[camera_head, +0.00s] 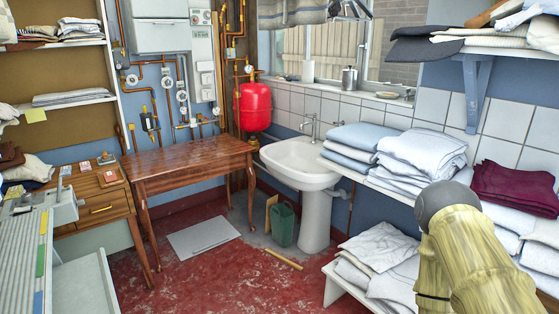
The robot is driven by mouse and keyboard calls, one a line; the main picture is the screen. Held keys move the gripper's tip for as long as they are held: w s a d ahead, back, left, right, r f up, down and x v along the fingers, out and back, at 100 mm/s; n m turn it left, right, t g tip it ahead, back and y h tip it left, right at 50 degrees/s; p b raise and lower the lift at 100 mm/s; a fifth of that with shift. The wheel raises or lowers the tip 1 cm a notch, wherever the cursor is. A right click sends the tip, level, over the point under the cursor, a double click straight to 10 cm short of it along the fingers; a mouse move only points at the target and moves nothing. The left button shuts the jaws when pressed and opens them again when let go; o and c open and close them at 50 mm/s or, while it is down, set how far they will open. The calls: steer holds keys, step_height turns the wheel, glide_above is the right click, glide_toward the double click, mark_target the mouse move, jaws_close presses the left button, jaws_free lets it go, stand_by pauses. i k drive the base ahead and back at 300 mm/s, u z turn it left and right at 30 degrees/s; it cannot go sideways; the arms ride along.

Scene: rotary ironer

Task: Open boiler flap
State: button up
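The boiler (158,10) is a pale grey box on the back wall at the upper left, cut off by the top edge. Its lower front panel, which looks like the flap (160,37), lies flat below a horizontal seam and appears closed. A dark and metallic part at the top edge, right of centre, looks like my gripper (350,9). It is mostly cut off, well to the right of the boiler and apart from it. Whether its fingers are open or shut does not show.
A wooden table (190,165) stands below the boiler. Copper pipes with gauges (166,83) run between them. A red tank (253,106) and a white sink (300,160) are to the right.

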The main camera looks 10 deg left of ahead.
mark_target(152, 36)
steer(key=u, duration=0.4)
steer(key=i, duration=1.95)
steer(key=u, duration=1.1)
steer(key=i, duration=1.6)
steer(key=u, duration=0.45)
